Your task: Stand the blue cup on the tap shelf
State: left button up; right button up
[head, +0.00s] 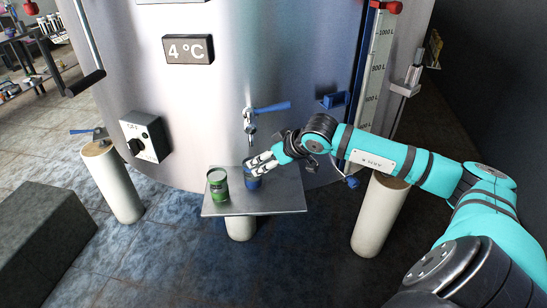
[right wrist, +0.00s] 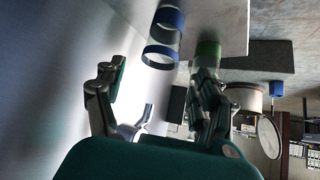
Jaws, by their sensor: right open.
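The blue cup (head: 253,182) stands upright on the tap shelf (head: 270,205), below the tap (head: 250,122) of the steel tank. My right gripper (head: 256,164) is at the cup's upper part and hides some of it. In the right wrist view the gripper (right wrist: 160,78) has its fingers spread with nothing between them. There the blue cup (right wrist: 160,56) shows just beyond the fingertips, as blue bands around a see-through or grey body. The shelf (right wrist: 222,22) also shows there. My left gripper is not in view.
A green cup (head: 217,187) stands on the shelf left of the blue cup; it is partly hidden by a finger in the right wrist view (right wrist: 208,48). The tap's blue handle (head: 270,107) sticks out above my gripper. The shelf's right part is clear.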

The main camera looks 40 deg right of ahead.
jog(key=shift+v, duration=1.95)
